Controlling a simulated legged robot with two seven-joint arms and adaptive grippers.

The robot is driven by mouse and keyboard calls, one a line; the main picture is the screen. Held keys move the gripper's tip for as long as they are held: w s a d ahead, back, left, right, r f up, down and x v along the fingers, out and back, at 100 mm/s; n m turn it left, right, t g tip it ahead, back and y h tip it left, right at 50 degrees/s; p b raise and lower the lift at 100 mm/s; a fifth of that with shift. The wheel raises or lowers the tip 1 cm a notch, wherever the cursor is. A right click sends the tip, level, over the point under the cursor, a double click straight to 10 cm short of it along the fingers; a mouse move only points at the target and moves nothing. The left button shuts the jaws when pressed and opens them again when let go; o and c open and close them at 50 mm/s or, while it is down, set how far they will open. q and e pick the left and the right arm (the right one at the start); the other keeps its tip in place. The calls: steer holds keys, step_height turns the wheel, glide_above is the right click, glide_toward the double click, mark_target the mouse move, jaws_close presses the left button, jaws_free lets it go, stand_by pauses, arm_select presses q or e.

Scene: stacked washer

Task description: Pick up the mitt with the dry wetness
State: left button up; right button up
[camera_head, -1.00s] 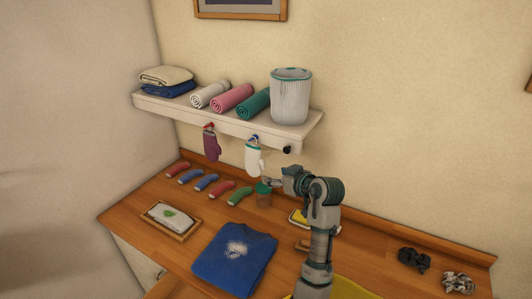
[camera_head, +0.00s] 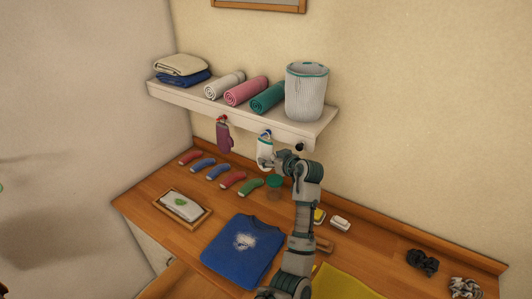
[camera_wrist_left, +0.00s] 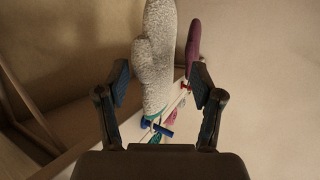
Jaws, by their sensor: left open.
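Two mitts hang below the shelf in the head view. The purple mitt (camera_head: 223,137) hangs on the left from a red clip, and the white mitt (camera_head: 264,149) hangs to its right from a blue clip. My left gripper (camera_head: 270,163) is at the white mitt's lower part and covers some of it. In the left wrist view the gripper (camera_wrist_left: 160,92) is open, and the grey-white mitt (camera_wrist_left: 154,62) stands between its two fingers. The purple mitt (camera_wrist_left: 193,45) shows behind, near the right finger. Wetness cannot be clearly told. My right gripper is out of view.
The white shelf (camera_head: 185,100) above holds folded cloths, rolled towels and a ribbed basket (camera_head: 306,92).

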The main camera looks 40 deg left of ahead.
mark_target(269, 157)
arm_select(q)
steer(key=p+x, duration=0.1)
steer(key=x, duration=0.2)
steer(key=shift+w+a, duration=0.1)
steer(key=shift+a, duration=0.3)
steer(key=shift+w+a+f, duration=0.2)
steer(key=shift+a+f, duration=0.05)
steer(key=shift+f, duration=0.05)
steer(key=c, duration=1.3)
steer(key=shift+o, duration=0.2)
steer(key=shift+r, duration=0.1)
